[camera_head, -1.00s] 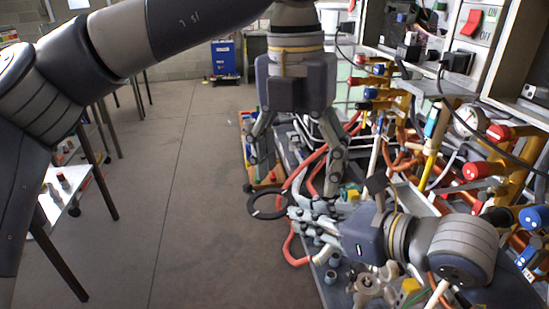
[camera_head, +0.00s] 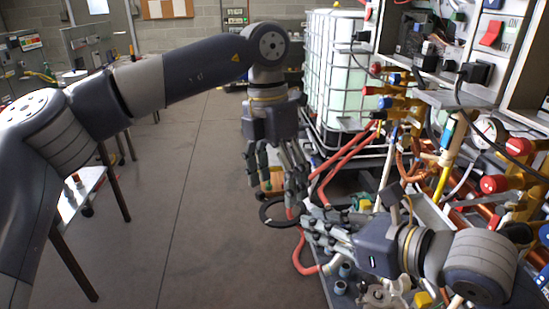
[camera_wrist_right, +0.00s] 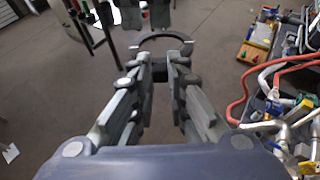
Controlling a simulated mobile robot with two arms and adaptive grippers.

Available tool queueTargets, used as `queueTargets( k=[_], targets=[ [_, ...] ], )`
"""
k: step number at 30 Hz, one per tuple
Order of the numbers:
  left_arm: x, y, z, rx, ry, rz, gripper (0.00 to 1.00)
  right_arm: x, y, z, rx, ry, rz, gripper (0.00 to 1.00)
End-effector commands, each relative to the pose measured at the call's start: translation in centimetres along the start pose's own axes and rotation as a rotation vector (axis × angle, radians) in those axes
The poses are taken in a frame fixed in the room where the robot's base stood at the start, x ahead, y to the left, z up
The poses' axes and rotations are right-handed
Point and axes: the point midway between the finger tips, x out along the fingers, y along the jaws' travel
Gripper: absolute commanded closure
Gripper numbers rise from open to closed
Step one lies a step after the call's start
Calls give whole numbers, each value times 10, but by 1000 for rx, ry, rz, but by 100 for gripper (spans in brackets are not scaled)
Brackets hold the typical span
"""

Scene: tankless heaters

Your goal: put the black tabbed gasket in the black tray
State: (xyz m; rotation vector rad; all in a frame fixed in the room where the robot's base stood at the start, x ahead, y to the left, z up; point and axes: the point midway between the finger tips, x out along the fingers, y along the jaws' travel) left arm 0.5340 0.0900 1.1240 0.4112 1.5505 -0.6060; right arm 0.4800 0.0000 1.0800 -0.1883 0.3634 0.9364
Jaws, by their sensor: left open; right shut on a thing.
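The black tabbed gasket (camera_head: 263,211) is a thin dark ring held out over the floor, left of the cluttered bench. My right gripper (camera_head: 306,224) is shut on the ring's right edge. In the right wrist view the gasket (camera_wrist_right: 165,35) sticks out beyond the right fingertips (camera_wrist_right: 166,58). My left gripper (camera_head: 274,188) is open and points down, its fingers just above and behind the ring. Whether they touch the ring cannot be told. I cannot clearly make out a black tray in either view.
The bench on the right holds red hoses (camera_head: 345,160), valves, pipes and several small fittings. A caged white tank (camera_head: 335,75) stands behind. A side table (camera_head: 82,190) is at the left. The grey floor (camera_head: 205,190) between is clear.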

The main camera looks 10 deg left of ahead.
Motion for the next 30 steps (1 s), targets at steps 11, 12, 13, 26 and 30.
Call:
queueTargets(
  k=[11, 12, 13, 26, 30],
  targets=[
    [52, 0, 0, -1, 0, 1, 26, 0, 0, 0, 0, -1, 0, 100],
    [54, 0, 0, -1, 0, 1, 26, 0, 0, 0, 0, -1, 0, 100],
    [55, 0, 0, -2, 0, 1, 26, 0, 0, 0, 0, -1, 0, 100],
    [56, 0, 0, -1, 0, 0, 54, 0, 0, 1, -1, -3, 0, 100],
    [56, -1, 0, 1, 0, -2, 54, 0, 0, 1, -1, -4, 0, 77]
  ],
)
